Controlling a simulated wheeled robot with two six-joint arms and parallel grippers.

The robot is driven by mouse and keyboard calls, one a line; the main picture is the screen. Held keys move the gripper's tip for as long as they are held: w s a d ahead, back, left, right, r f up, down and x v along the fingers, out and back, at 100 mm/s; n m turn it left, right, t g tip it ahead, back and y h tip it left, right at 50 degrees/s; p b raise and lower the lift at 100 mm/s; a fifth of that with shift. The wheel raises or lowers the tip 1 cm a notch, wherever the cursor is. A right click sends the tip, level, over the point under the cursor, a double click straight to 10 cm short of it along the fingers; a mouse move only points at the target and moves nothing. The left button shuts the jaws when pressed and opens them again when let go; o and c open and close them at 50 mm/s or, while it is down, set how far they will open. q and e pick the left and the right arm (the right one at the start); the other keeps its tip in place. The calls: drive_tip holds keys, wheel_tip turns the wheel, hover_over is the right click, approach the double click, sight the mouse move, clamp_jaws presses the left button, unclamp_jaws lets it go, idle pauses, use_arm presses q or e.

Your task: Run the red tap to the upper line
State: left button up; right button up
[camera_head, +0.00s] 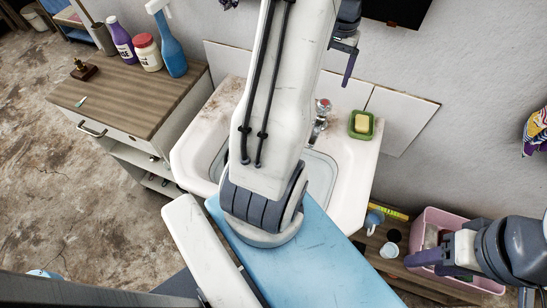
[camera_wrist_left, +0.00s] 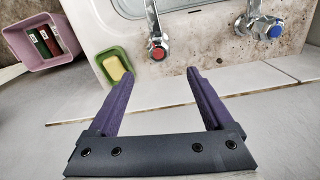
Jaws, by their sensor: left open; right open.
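The red tap (camera_head: 323,104) stands at the back rim of the white washbasin (camera_head: 352,172). In the left wrist view its red knob (camera_wrist_left: 157,53) lies just beyond my left gripper's fingertips, in line with the gap between them. My left gripper (camera_wrist_left: 160,73) is open and empty; in the head view one purple finger (camera_head: 349,68) shows above and right of the tap. My right gripper (camera_head: 430,262) is open at the lower right, over a pink bin. My arm hides much of the basin, and no upper line is visible.
A blue-knobbed tap (camera_wrist_left: 268,27) stands beside the red one. A green dish with yellow soap (camera_head: 361,123) sits on the basin's right corner. The pink bin (camera_head: 458,222) and a white cup (camera_head: 389,250) stand lower right. A cabinet (camera_head: 130,92) with several bottles is at left.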

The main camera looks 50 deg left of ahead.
sight(325, 101)
use_arm(q)
drive_tip(key=n+b, duration=0.4)
drive_tip(key=n, duration=0.1)
drive_tip(key=n+b, duration=0.2)
drive_tip(key=b, duration=0.1)
drive_tip(key=shift+d+f+n, duration=0.1)
drive_tip(key=shift+f+n, duration=0.2)
drive_tip(key=shift+r+n+b, duration=0.15)
drive_tip(key=shift+n+b, duration=0.15)
drive_tip(key=shift+n, duration=0.3)
wheel_tip(325, 101, down, 10)
drive_tip(key=shift+s+f, duration=0.1)
